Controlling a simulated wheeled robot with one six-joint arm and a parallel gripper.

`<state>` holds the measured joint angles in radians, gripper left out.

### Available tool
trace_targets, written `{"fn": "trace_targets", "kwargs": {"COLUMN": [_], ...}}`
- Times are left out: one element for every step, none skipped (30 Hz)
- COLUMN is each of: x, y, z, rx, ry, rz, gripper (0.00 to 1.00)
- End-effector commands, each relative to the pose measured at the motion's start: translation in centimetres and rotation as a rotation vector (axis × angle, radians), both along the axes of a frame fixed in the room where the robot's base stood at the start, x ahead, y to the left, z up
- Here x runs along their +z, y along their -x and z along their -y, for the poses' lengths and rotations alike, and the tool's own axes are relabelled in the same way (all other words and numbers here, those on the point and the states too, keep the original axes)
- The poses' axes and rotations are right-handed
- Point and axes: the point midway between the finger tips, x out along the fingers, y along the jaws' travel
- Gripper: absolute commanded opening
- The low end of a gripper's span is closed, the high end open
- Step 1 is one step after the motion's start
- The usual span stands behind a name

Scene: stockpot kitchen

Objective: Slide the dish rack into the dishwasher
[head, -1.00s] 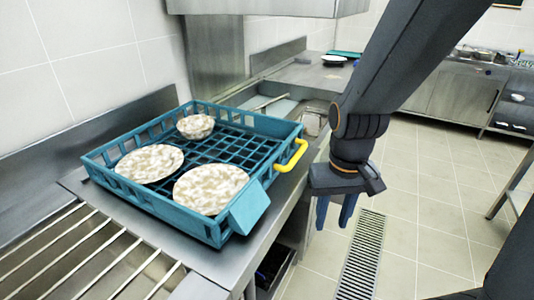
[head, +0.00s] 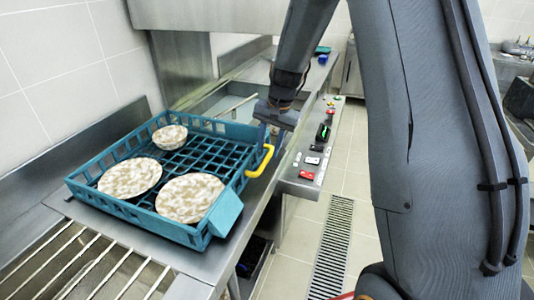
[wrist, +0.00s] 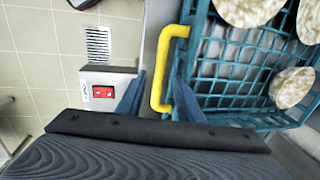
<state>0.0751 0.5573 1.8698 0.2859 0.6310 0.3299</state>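The teal dish rack (head: 132,208) sits on the steel counter, holding two speckled plates (head: 130,177) (head: 190,197) and a speckled bowl (head: 170,137). A yellow handle (head: 262,162) sticks out from its right side. The steel dishwasher hood (head: 225,14) is raised beyond the rack. My gripper (head: 271,137) is at the handle. In the wrist view my gripper (wrist: 158,88) has its two blue fingers apart, one on each side of the yellow handle (wrist: 158,75). The rack's wall (wrist: 230,122) is close to the right finger. Whether a finger touches the handle is unclear.
A control panel (head: 318,150) with switches runs along the counter's right edge, near my gripper. A slatted metal surface (head: 75,262) lies at the near left. The wall borders the counter on the left. Tiled floor with a drain grate (head: 332,240) is open to the right.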

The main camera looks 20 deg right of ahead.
Motion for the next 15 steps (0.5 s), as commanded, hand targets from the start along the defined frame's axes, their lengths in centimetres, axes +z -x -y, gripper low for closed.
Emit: {"fn": "trace_targets", "kwargs": {"x": [-0.7,-1.1,-1.6,-2.0,-2.2,-2.6,-2.9,-3.1,-3.3,-3.5,-3.6,-3.7,-3.8,-3.8,-3.8], "y": [0.0,0.0,-0.1,-0.2,-0.2,-0.3,-0.3,-0.3,-0.4,-0.4,-0.4,-0.4,-0.4,-0.4,-0.4], "z": [-0.1,-0.2,-0.3,-0.3,-0.4,-0.4,-0.5,-0.5,-0.5,-0.6,-0.6,-0.6,-0.6,-0.6,-0.6], "rx": [-0.001,-0.001,-0.002,-0.001,-0.001,0.000,0.001,0.001,0.001,0.001,0.001,0.001,0.001,0.001,0.001], "ry": [0.000,0.000,-0.001,0.000,-0.001,0.000,0.000,0.001,0.001,0.001,0.001,0.001,0.001,0.001,0.001], "rz": [-0.002,-0.002,-0.002,-0.002,-0.001,-0.001,-0.001,0.000,0.001,0.001,0.001,0.001,0.001,0.001,0.001], "gripper": [0.33,0.33,0.33,0.33,0.33,0.33,0.33,0.33,0.33,0.33,0.33,0.33,0.33,0.33,0.33]}}
